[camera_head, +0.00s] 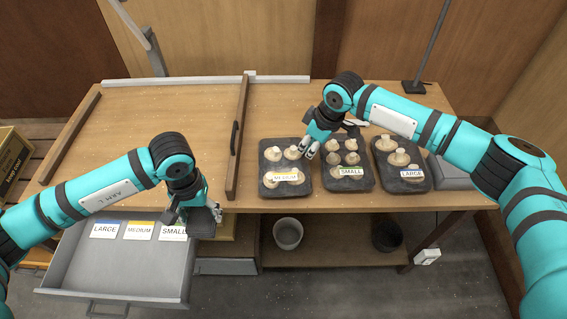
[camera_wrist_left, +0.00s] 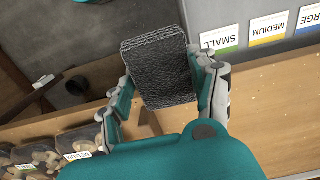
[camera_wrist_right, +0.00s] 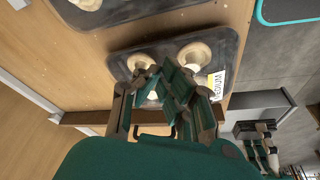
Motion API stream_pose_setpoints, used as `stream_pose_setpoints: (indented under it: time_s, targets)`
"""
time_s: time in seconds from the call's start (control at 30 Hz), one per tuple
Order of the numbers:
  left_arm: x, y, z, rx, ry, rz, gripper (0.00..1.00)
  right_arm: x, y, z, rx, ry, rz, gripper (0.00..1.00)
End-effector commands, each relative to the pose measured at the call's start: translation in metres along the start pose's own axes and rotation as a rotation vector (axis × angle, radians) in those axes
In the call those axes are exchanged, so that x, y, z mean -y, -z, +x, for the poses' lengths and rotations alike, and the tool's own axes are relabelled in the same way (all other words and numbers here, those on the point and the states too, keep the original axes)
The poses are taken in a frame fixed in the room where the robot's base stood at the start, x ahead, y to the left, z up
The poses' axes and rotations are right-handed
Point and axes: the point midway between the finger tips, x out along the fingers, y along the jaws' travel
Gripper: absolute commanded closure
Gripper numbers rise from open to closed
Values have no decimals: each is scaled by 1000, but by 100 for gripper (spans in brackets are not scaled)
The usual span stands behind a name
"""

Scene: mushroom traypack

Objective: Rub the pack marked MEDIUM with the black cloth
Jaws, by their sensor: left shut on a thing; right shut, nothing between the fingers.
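The black cloth (camera_head: 201,225) is a dark, rough-textured pad. My left gripper (camera_head: 192,208) is shut on it above the right end of the open drawer; the cloth (camera_wrist_left: 160,65) fills the middle of the left wrist view. The pack marked MEDIUM (camera_head: 270,190) is a dark tray with pale mushrooms and a white label, leftmost of three packs on the table. My right gripper (camera_head: 312,152) is shut and empty at the right side of the MEDIUM pack. In the right wrist view its fingers (camera_wrist_right: 160,85) hide part of that pack (camera_wrist_right: 124,52); contact cannot be told.
The SMALL pack (camera_head: 348,184) and LARGE pack (camera_head: 405,186) stand to the right. A wooden bar with a handle (camera_head: 237,150) rises left of the packs. The grey drawer (camera_head: 95,268) holds label cards. The table's left part (camera_head: 160,110) is clear.

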Motion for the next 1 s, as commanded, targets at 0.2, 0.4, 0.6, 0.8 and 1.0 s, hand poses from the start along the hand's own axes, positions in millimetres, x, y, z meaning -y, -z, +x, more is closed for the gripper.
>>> stream_pose_setpoints:
  time_s: [0.2,0.4,0.6,0.8,1.0]
  targets:
    - [0,0,2,0,0,0,66,0,-1,5,0,0,0,100]
    - [0,0,3,0,0,0,66,0,-2,8,0,0,0,100]
    - [0,0,5,0,0,0,66,0,-4,12,0,0,0,100]
    - [0,0,6,0,0,0,66,0,-5,16,0,0,0,100]
    - [0,0,8,0,0,0,66,0,-6,19,0,0,0,100]
